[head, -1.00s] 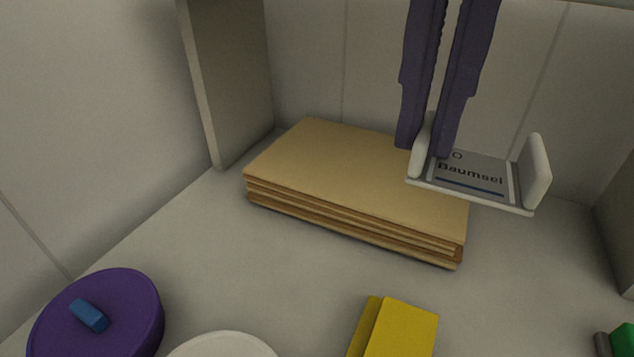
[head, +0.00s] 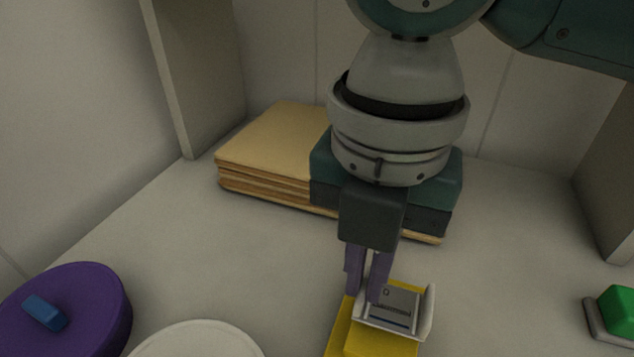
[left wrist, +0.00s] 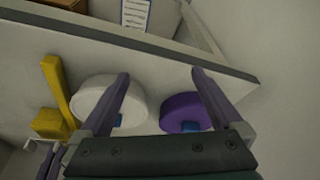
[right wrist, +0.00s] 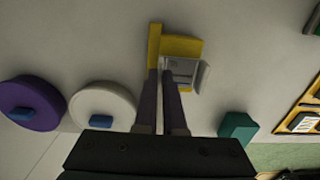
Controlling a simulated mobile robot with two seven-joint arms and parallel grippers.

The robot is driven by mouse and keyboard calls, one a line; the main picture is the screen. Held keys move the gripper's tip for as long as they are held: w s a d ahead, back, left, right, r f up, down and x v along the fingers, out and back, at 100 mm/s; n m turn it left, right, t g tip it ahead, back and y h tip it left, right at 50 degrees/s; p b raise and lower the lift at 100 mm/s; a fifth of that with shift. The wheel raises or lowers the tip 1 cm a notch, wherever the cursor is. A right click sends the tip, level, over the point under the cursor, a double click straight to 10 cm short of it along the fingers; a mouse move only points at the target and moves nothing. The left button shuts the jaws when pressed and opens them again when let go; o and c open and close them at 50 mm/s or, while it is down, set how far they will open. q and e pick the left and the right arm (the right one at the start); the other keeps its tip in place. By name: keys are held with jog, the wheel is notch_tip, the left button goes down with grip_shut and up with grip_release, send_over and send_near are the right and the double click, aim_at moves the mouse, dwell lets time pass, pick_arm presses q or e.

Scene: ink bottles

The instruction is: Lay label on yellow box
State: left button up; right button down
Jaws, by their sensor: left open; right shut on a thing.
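The label (head: 397,306) is a grey printed plate in a white holder with raised ends. My right gripper (head: 367,284) is shut on the holder's left end, with the fingers pointing down. The yellow box (head: 372,344) lies directly below the label in the head view, partly hidden by it. The box also shows beside the label in the right wrist view (right wrist: 181,46) and at the left of the left wrist view (left wrist: 49,122). I cannot tell whether label and box touch. My left gripper (left wrist: 160,77) is open and empty, and is not in the head view.
A purple round lid with a blue knob (head: 85,300) and a white round one (head: 200,342) stand left of the box. A stack of brown boards (head: 265,150) lies behind. A green block (head: 617,310) sits at the right. The surface between box and green block is clear.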

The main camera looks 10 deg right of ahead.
aim_at(363, 284)
jog(key=shift+f, duration=0.65)
jog(key=shift+f, duration=0.15)
jog(key=c, duration=1)
grip_release()
notch_tip(363, 284, up, 12)
jog(key=p, duration=0.1)
jog(key=shift+r+p, duration=0.2)
jog(key=shift+p, duration=0.2)
